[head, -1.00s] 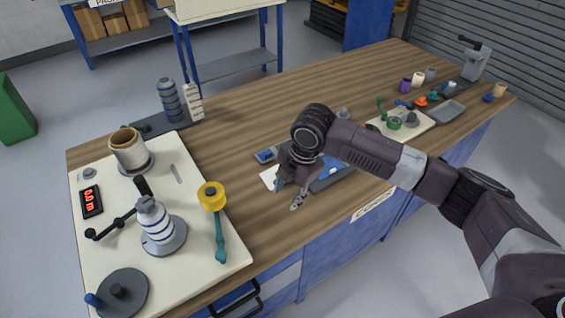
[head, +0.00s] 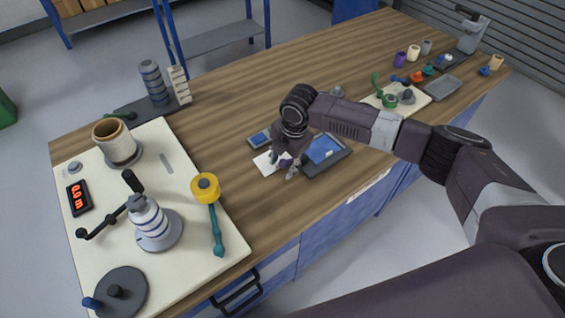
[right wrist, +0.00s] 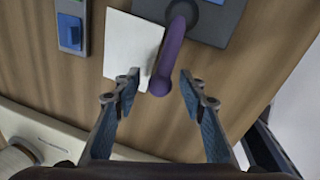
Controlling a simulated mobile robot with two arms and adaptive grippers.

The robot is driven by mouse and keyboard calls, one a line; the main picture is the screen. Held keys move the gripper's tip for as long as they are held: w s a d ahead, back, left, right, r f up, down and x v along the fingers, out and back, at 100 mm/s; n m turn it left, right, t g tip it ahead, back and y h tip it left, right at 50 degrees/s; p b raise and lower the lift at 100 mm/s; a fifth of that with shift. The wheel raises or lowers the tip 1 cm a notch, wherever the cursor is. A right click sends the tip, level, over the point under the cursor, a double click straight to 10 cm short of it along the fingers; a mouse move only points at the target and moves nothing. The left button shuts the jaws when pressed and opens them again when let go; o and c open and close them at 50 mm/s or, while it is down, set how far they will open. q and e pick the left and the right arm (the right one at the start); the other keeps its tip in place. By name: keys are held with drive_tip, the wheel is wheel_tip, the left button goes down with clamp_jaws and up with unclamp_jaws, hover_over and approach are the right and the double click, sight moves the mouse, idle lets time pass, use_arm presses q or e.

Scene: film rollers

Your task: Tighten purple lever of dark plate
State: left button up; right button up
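The dark plate (head: 326,166) lies near the table's front edge in the head view, with a blue square on it. Its corner (right wrist: 228,22) shows at the top of the right wrist view. The purple lever (right wrist: 172,52) runs from a dark round hub at that corner down to a rounded end over the wood. My right gripper (right wrist: 160,92) is open and points down, its two fingers on either side of the lever's end. Small gaps seem to show on both sides. In the head view the right gripper (head: 282,173) is just left of the plate. My left gripper is not in view.
A white card (right wrist: 130,45) lies beside the lever, and a small device with a blue block (right wrist: 70,32) lies farther left. A cream board (head: 100,230) with a yellow-knobbed teal lever and spools fills the table's left.

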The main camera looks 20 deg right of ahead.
drive_tip(key=c, duration=0.7)
clamp_jaws()
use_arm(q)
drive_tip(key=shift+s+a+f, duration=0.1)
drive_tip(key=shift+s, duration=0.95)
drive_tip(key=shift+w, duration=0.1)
